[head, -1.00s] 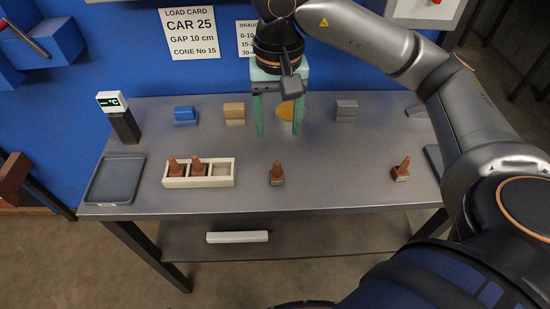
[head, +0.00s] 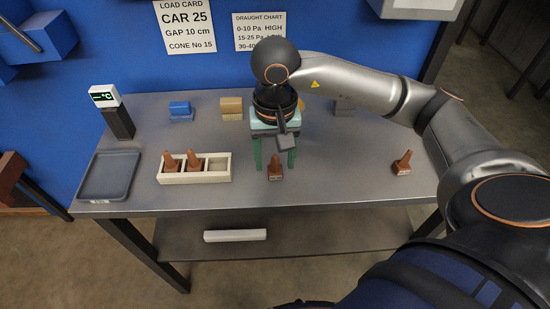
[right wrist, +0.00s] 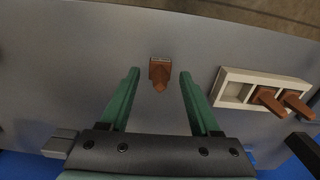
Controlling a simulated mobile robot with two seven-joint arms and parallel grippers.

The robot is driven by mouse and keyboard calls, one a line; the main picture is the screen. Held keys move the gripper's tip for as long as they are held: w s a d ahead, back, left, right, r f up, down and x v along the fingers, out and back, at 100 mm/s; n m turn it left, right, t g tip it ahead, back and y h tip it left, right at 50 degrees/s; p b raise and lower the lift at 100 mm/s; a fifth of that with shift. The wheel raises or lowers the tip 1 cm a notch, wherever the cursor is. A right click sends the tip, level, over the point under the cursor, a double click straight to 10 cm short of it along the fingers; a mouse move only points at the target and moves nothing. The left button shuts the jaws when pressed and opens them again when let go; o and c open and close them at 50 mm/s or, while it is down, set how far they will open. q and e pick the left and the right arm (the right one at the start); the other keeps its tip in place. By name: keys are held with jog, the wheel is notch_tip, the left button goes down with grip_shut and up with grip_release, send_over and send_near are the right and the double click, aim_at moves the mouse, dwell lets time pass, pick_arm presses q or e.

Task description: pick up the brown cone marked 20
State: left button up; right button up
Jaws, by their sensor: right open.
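A brown cone (head: 275,168) stands alone on the grey table, right of the rack; its base label is too small to read. It also shows in the right wrist view (right wrist: 159,74), in line with the gap between my fingertips. My right gripper (head: 275,161) is open and empty, with green fingers pointing down above the table near this cone; I cannot tell their exact height. Another brown cone (head: 403,163) stands far right, its mark also unreadable. Two brown cones (head: 169,161) (head: 193,159) stand in the rack. My left gripper is not in view.
The cream rack (head: 195,179) has an empty right compartment. A grey tray (head: 108,178) and a display post (head: 119,122) are at the left. Blue (head: 180,109) and tan (head: 231,107) blocks stand at the back. The table between the two loose cones is clear.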

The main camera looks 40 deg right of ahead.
grip_shut()
dwell(0.4)
jog(key=shift+r, duration=0.1)
